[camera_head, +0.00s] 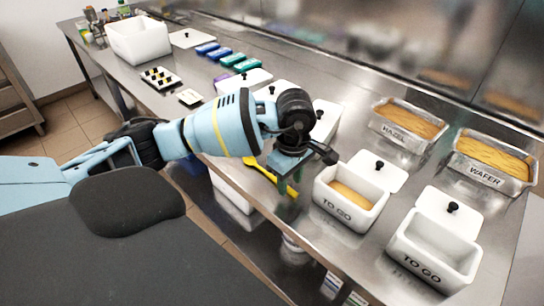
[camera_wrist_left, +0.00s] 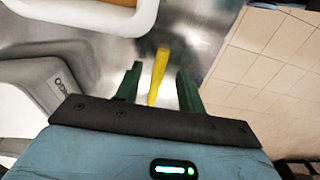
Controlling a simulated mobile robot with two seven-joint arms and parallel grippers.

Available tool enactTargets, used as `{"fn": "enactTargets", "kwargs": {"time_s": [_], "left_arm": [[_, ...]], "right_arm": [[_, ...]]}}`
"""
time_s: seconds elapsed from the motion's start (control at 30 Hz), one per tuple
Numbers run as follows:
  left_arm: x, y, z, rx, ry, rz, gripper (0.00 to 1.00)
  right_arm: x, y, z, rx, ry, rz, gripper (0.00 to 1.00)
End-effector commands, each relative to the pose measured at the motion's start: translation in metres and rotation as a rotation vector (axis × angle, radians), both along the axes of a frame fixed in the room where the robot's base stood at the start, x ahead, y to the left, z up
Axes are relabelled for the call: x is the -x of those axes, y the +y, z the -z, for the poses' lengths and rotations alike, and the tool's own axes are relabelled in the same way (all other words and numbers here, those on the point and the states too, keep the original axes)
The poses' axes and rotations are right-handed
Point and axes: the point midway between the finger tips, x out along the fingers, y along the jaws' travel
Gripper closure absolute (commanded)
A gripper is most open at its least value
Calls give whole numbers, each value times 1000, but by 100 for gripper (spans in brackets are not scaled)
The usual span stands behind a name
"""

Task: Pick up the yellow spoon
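The yellow spoon (camera_head: 262,171) lies on the steel counter near its front edge, left of the nearer-left TO GO box. Part of it is hidden behind my left gripper (camera_head: 289,200) in the head view. In the left wrist view the spoon's narrow yellow part (camera_wrist_left: 157,75) is between the two green fingers of my left gripper (camera_wrist_left: 160,70). The fingers stand apart, with a gap on each side of the spoon. The fingers point down toward the counter. My right gripper is not in view.
Two white TO GO boxes (camera_head: 348,213) (camera_head: 409,267) with black-knobbed lids stand right of the gripper. Metal wafer trays (camera_head: 399,143) (camera_head: 487,176) are behind them. A white bin (camera_head: 139,42) and coloured packs (camera_head: 233,59) stand farther left. The floor lies beyond the counter's front edge.

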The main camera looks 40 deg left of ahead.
Motion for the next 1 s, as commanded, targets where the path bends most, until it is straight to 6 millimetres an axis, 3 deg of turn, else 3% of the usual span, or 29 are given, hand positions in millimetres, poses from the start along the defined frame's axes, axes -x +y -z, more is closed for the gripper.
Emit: {"fn": "enactTargets", "kwargs": {"time_s": [0.13,0.4,0.7,1.0], "left_arm": [[0,0,14,0,0,0,61],[0,0,16,0,-1,0,61],[0,0,16,0,-2,0,100],[0,0,15,0,-2,-1,100]], "right_arm": [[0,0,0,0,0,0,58],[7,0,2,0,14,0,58],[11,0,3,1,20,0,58],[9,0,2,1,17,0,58]]}}
